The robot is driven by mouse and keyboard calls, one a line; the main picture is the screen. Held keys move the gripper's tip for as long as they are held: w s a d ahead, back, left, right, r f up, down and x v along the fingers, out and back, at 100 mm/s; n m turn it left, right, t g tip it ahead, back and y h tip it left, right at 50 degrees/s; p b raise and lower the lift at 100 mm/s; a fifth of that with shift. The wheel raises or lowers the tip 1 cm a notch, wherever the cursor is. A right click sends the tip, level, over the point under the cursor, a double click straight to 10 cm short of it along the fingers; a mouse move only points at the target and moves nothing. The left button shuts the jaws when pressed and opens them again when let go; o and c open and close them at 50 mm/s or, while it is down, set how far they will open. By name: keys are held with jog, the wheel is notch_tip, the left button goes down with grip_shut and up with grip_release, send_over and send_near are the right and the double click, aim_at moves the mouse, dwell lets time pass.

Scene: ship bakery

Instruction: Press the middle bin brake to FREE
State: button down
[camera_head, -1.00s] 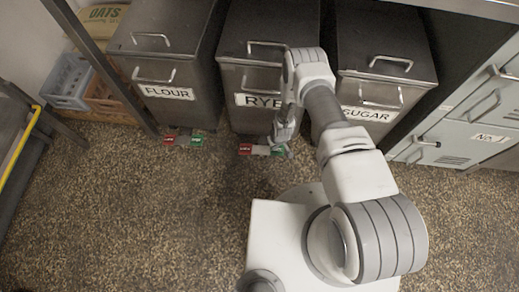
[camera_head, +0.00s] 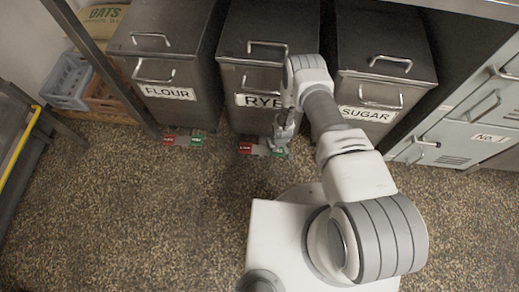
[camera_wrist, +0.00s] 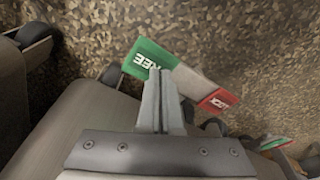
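The middle bin (camera_head: 262,75), labelled RYE, stands between the FLOUR and SUGAR bins. Its brake pedal (camera_head: 262,150) is low at the front, with a red LOCK end (camera_head: 245,148) on the left and a green FREE end (camera_head: 281,154) on the right. My gripper (camera_head: 280,143) is at the bin's front foot, by the FREE end. In the wrist view the gripper's fingers (camera_wrist: 160,78) are together and empty, overlapping the near edge of the green FREE pad (camera_wrist: 147,58); I cannot tell if they touch it. The red LOCK pad (camera_wrist: 217,100) is clear of them.
The FLOUR bin (camera_head: 165,70) has its own pedal (camera_head: 183,140). The SUGAR bin (camera_head: 380,70) is on the right, its pedal hidden by my arm. Blue and orange crates (camera_head: 68,85) stand at the left, grey lockers (camera_head: 450,140) at the right. The speckled floor in front is open.

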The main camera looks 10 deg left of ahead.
jog(key=shift+f, duration=0.55)
jog(key=shift+r+p, duration=2.45)
jog(key=shift+r, duration=1.15)
jog(key=shift+s+f, duration=0.1)
jog(key=shift+s, duration=0.05)
